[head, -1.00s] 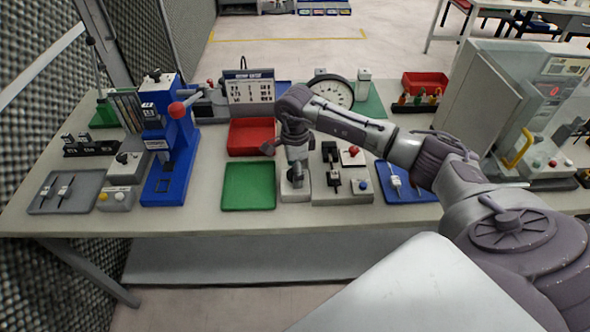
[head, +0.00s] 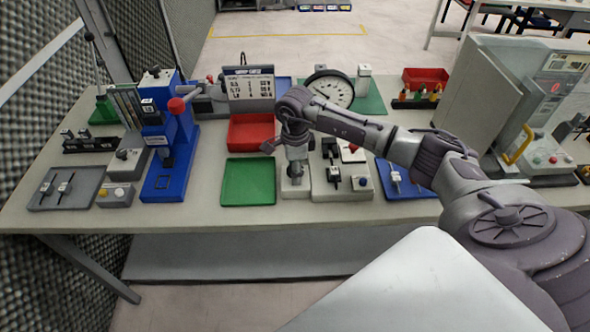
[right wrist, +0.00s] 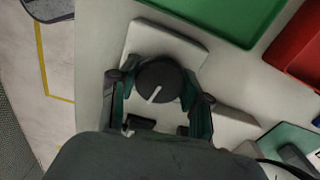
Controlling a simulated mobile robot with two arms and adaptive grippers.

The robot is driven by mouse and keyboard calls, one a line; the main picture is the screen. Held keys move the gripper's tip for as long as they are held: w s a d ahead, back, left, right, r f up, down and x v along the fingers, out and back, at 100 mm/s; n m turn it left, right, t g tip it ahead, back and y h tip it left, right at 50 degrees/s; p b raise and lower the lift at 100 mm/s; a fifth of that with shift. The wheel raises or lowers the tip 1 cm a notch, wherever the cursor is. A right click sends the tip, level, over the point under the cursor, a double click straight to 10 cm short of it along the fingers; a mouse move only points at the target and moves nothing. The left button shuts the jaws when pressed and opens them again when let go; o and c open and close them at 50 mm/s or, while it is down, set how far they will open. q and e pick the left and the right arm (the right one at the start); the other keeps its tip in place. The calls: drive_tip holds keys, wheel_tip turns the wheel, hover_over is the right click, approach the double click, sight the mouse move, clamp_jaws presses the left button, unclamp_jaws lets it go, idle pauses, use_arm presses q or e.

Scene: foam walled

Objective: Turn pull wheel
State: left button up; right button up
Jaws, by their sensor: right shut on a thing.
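A black round wheel (right wrist: 158,82) with a white line on its face stands on a pale box in the right wrist view. The box (right wrist: 165,44) also shows in the head view (head: 294,190), on the bench between the green tray and a pale switch panel. My right gripper (head: 297,162) points down over this box and hides the wheel in the head view. In the right wrist view its fingers (right wrist: 160,95) are on either side of the wheel, shut on it. My left gripper is not in view.
A green tray (head: 248,183) lies just left of the box, a red tray (head: 250,132) behind it. The switch panel (head: 340,190) stands close on the right, then a blue tray (head: 405,190). A blue press (head: 170,155) stands farther left.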

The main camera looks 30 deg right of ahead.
drive_tip(key=shift+m+b, duration=0.4)
drive_tip(key=shift+m, duration=0.5)
drive_tip(key=o, duration=1.2)
wheel_tip(320, 180, up, 12)
drive_tip(key=shift+r, duration=0.1)
